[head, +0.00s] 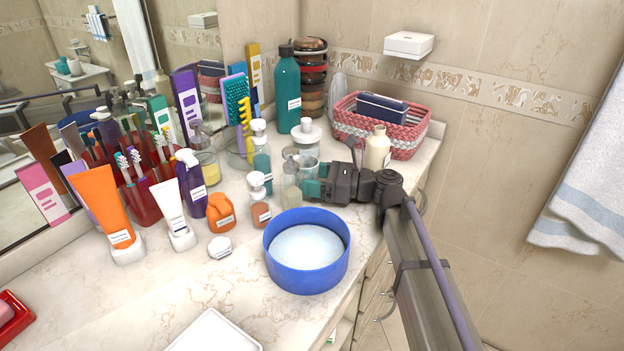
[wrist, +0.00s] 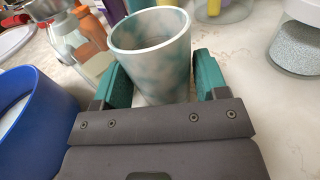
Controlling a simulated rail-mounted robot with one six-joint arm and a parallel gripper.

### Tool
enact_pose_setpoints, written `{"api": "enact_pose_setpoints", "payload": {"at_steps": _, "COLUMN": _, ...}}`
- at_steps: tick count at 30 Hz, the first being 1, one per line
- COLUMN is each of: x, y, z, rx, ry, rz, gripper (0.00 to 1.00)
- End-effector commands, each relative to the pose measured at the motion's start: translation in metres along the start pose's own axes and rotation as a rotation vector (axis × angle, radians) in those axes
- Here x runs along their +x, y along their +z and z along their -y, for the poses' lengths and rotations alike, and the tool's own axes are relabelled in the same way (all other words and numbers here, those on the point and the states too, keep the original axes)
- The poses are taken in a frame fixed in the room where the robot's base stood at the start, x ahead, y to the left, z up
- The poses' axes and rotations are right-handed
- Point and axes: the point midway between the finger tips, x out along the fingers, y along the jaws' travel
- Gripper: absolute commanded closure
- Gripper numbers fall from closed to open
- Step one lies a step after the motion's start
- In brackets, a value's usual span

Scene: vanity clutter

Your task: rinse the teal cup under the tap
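The teal cup (wrist: 155,58), marbled white and teal, shows upright in the wrist view, and its inside looks empty. My gripper (wrist: 162,82) has its two teal fingers on either side of the cup. Little or no gap shows between fingers and cup, so I cannot tell whether they press on it. In the head view my gripper (head: 312,186) is low over the counter, reaching left among the bottles. There the cup is hard to make out behind bottles and fingers. No tap is in view.
A blue round basin (head: 283,272) with pale contents stands in front of my gripper. Pump bottles (head: 291,190) crowd its left. A cream bottle (head: 377,148), a lidded glass jar (head: 306,140) and a woven basket (head: 414,141) stand behind.

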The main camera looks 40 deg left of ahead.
Motion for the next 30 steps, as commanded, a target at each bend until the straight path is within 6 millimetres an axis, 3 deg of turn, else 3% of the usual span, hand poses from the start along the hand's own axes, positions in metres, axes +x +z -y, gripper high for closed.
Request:
{"api": "enact_pose_setpoints", "payload": {"at_steps": 8, "x": -0.001, "y": 0.007, "z": 0.000, "rx": 0.000, "ry": 0.000, "rz": 0.000, "gripper": 0.33}}
{"api": "enact_pose_setpoints", "payload": {"at_steps": 11, "x": -0.018, "y": 0.003, "z": 0.000, "rx": 0.000, "ry": -0.002, "rz": 0.000, "gripper": 0.33}}
{"api": "enact_pose_setpoints", "payload": {"at_steps": 21, "x": -0.103, "y": 0.003, "z": 0.000, "rx": 0.000, "ry": -0.002, "rz": 0.000, "gripper": 0.33}}
{"api": "enact_pose_setpoints", "payload": {"at_steps": 25, "x": -0.118, "y": 0.003, "z": 0.000, "rx": 0.000, "ry": 0.000, "rz": 0.000, "gripper": 0.33}}
{"api": "enact_pose_setpoints", "payload": {"at_steps": 30, "x": -0.120, "y": 0.003, "z": 0.000, "rx": 0.000, "ry": 0.000, "rz": 0.000, "gripper": 0.33}}
